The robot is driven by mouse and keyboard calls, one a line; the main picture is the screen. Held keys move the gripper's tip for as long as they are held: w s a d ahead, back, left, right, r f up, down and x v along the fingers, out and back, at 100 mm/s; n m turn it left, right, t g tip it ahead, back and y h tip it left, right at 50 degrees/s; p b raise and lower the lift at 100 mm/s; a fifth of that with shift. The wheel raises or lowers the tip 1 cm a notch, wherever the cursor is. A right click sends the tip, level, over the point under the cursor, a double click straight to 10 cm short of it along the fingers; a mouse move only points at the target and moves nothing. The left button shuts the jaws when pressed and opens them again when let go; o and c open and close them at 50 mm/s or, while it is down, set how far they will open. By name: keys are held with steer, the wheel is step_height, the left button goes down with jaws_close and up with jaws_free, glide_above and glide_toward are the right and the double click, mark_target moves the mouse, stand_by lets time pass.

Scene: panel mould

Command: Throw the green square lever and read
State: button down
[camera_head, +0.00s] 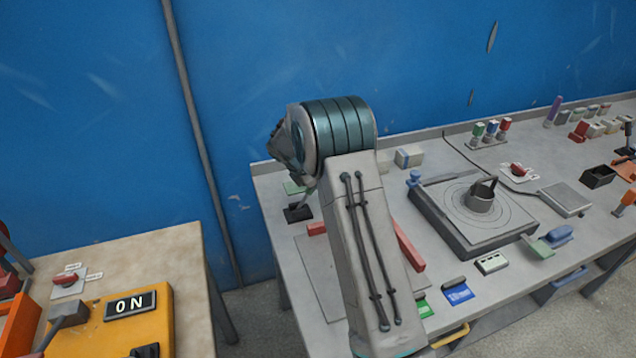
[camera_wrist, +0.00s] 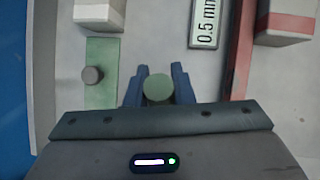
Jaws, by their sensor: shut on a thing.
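My gripper (camera_wrist: 159,80) shows in the wrist view with its two blue fingers on either side of a round green knob (camera_wrist: 158,88), and it is shut on it. What lies under the knob is hidden by the gripper, so I cannot tell whether its base is square. Left of it is a flat green plate (camera_wrist: 101,53) with a round grey knob (camera_wrist: 92,75) on it. A readout (camera_wrist: 206,24) above right shows "0.5 mm". In the head view my arm hides the fingertips; a green plate (camera_head: 293,187) shows beside my wrist.
A red bar (camera_wrist: 242,45) and a pale block (camera_wrist: 285,20) stand to the right in the wrist view; another pale block (camera_wrist: 99,12) is at upper left. In the head view a dark turntable unit (camera_head: 455,238) stands right of my arm. A yellow box (camera_head: 112,325) reading "ON" is at left.

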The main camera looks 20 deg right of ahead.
steer(key=c, duration=1.3)
jaws_free()
steer(key=shift+d+f, duration=0.1)
steer(key=shift+o, duration=0.2)
steer(key=b+v, duration=0.2)
steer(key=v, duration=1.2)
